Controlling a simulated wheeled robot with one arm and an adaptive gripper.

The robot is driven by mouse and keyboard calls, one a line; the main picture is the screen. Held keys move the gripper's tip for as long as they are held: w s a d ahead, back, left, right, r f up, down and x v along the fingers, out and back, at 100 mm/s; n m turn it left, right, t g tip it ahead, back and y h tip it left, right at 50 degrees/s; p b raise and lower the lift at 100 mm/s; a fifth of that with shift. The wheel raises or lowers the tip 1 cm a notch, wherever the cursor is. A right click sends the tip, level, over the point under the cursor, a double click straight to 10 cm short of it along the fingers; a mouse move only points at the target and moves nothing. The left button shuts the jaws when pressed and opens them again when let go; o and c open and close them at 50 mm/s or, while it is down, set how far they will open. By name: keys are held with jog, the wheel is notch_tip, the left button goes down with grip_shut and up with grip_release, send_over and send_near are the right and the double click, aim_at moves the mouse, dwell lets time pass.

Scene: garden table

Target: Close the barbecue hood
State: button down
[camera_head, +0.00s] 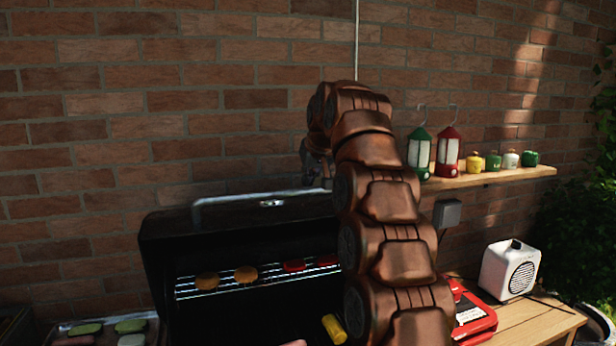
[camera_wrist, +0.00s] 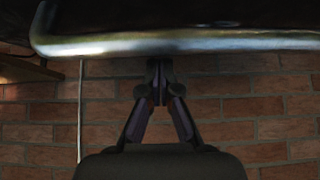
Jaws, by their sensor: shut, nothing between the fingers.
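The barbecue hood (camera_head: 165,232) is dark and stands raised, with its inside facing me. Its metal handle (camera_head: 235,198) runs along the top edge. In the wrist view the handle (camera_wrist: 180,44) crosses the top of the picture as a pale bar, with the dark hood (camera_wrist: 190,12) above it. My gripper (camera_head: 313,178) is at the right part of the handle in the head view, partly hidden by my arm. In the wrist view my gripper (camera_wrist: 158,70) is shut and empty, its tips close to the bar. I cannot tell whether they touch it.
A rack (camera_head: 222,286) with several food pieces is inside the barbecue. A brick wall (camera_head: 150,130) stands close behind. A shelf (camera_head: 510,176) with lanterns and small pots is at the right. A white speaker-like box (camera_head: 510,268) and a red case (camera_head: 474,318) are on the wooden table (camera_head: 545,318).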

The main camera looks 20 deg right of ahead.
jog(key=shift+s, duration=0.4)
jog(key=shift+s+f, duration=0.15)
jog(key=shift+f, duration=0.1)
jog(key=shift+s, duration=0.1)
dwell(0.3)
